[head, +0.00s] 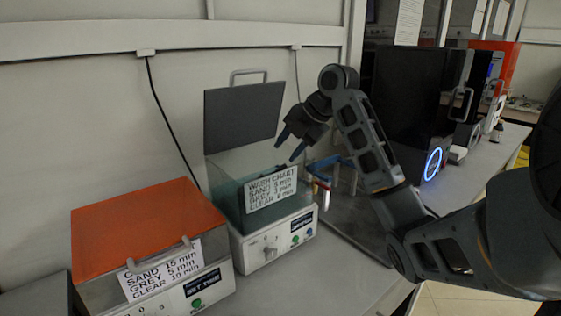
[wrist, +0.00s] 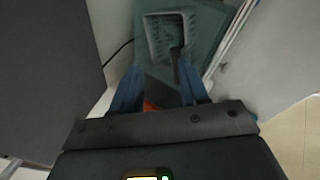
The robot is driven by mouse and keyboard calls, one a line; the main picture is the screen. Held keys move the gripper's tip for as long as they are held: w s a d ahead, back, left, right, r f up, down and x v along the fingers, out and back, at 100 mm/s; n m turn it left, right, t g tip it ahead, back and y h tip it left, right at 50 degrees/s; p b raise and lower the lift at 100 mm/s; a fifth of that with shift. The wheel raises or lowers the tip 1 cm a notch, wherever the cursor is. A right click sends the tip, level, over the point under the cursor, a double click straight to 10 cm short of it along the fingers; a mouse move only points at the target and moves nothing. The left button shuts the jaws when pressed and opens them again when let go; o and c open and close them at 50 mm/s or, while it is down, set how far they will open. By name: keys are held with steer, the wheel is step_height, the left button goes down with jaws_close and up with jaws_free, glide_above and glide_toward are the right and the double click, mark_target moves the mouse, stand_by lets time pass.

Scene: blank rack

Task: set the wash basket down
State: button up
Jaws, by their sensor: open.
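The wash basket (wrist: 151,38), a small grey crate with a dark handle (wrist: 186,72), sits low in the teal-tinted wash bath (wrist: 205,22) in the wrist view. I cannot make the basket out in the head view. The wash bath (head: 228,190) there has its dark lid (head: 243,115) raised and a "WASH CHART" label on its front. My gripper (head: 290,147) is above the bath, blue fingers spread. In the wrist view my gripper (wrist: 158,90) is open and empty, apart from the basket, with the handle's near end close to the right finger.
An orange-lidded unit (head: 145,225) with a time chart stands left of the bath. Right of the bath are a small stand with blue parts (head: 328,165) and a black machine (head: 410,105) with a glowing blue ring. The raised lid stands close behind my gripper.

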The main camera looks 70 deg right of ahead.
steer(key=v, duration=0.6)
steer(key=shift+r, duration=0.15)
stand_by(1.0)
